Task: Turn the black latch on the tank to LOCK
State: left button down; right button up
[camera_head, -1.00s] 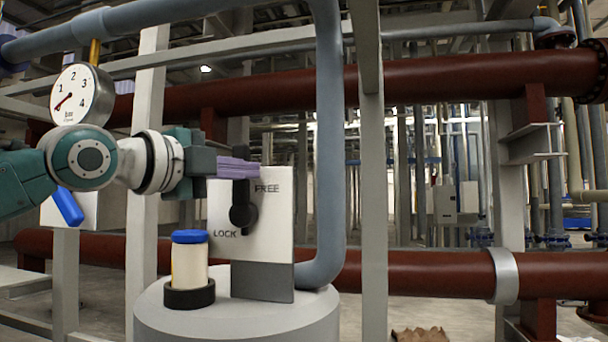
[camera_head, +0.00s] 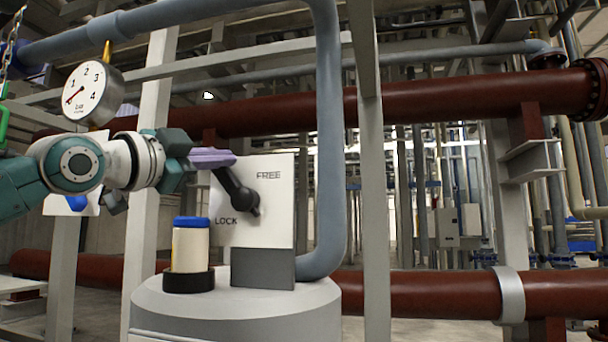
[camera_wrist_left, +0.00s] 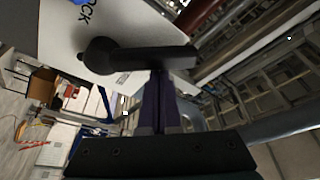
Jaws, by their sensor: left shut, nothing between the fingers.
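The black latch (camera_head: 237,190) is on a white panel (camera_head: 275,215) marked FREE at upper right and LOCK at lower left. Its pivot is at the lower right and its arm tilts up to the left, between the two marks. My left gripper (camera_head: 234,158) is shut and empty. Its purple fingertips are at the latch's upper end and appear to touch it. In the left wrist view the latch (camera_wrist_left: 140,58) lies across the tips of the shut fingers (camera_wrist_left: 160,88). The panel stands on the grey tank (camera_head: 240,310). My right gripper is not in view.
A white bottle with a blue cap (camera_head: 190,245) stands in a black ring on the tank, below my left gripper. A grey pipe (camera_head: 330,150) rises just right of the panel. A pressure gauge (camera_head: 93,93) hangs above my left arm.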

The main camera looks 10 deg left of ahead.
aim_at(213, 172)
pick_arm(q)
jog(key=n+b, duration=0.1)
jog(key=n, duration=0.1)
jog(key=a+f+n+t+y+b, duration=0.1)
jog(key=n, duration=0.1)
jog(key=a+f+n+b, duration=0.1)
jog(key=n, duration=0.1)
jog(key=shift+w+f+y, duration=0.1)
jog(key=shift+y, duration=0.3)
jog(key=shift+a+f+n+t+y+b, duration=0.15)
jog(key=shift+a+f+n+y+b, duration=0.25)
jog(key=shift+n, duration=0.75)
jog(key=shift+a+f+n+t+y+b, duration=0.15)
jog(key=shift+f+n+y, duration=0.35)
jog(key=shift+n, duration=0.6)
jog(key=shift+a+f+n+t+y+b, duration=0.2)
jog(key=shift+n+y, duration=0.4)
jog(key=shift+n, duration=0.55)
